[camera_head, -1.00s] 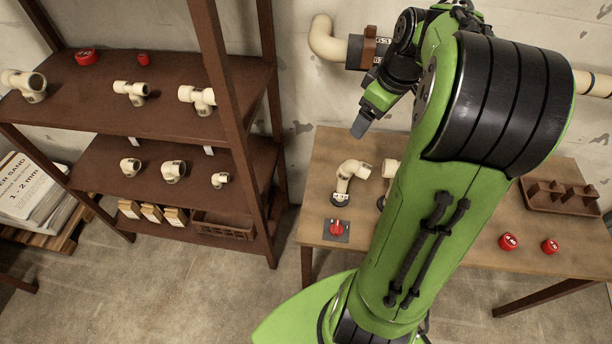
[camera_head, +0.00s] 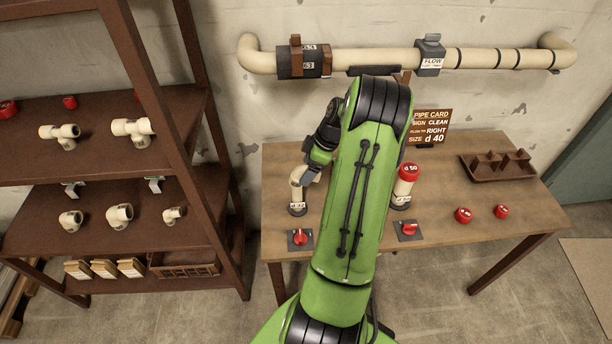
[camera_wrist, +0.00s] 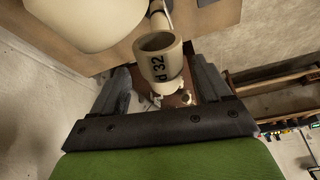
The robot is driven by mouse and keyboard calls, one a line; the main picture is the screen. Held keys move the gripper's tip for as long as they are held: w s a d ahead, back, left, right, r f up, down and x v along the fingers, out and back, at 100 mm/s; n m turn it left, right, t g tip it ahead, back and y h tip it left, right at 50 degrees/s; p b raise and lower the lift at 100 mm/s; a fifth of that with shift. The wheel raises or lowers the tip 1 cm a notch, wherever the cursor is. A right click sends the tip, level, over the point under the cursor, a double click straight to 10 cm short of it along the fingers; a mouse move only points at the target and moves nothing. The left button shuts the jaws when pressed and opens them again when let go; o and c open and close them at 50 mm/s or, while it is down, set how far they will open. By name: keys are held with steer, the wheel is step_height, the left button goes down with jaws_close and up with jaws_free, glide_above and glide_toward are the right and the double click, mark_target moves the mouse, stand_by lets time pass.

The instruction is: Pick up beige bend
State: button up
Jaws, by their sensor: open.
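A beige bend (camera_head: 297,180) stands upright on a dark base at the left of the table, its top partly hidden by my arm. My gripper (camera_head: 315,172) is close beside its upper end in the head view, its jaws mostly hidden. In the wrist view my open gripper (camera_wrist: 160,75) has a finger on each side of a beige fitting marked "d 32" (camera_wrist: 164,60), with its round mouth facing the camera. It seems to be this bend. I cannot tell whether the fingers touch it.
The table (camera_head: 480,220) also holds a red-capped beige fitting (camera_head: 405,185), red caps (camera_head: 464,215), red-knobbed plates (camera_head: 299,238) and a brown rack (camera_head: 497,165). A beige wall pipe (camera_head: 380,60) runs behind. Shelves (camera_head: 190,110) with beige fittings stand left. A large pale shape (camera_wrist: 75,20) crowds the wrist view.

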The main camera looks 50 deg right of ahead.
steer(key=x, duration=0.4)
steer(key=shift+w+a+f, duration=0.15)
steer(key=shift+a, duration=0.1)
steer(key=c, duration=1.3)
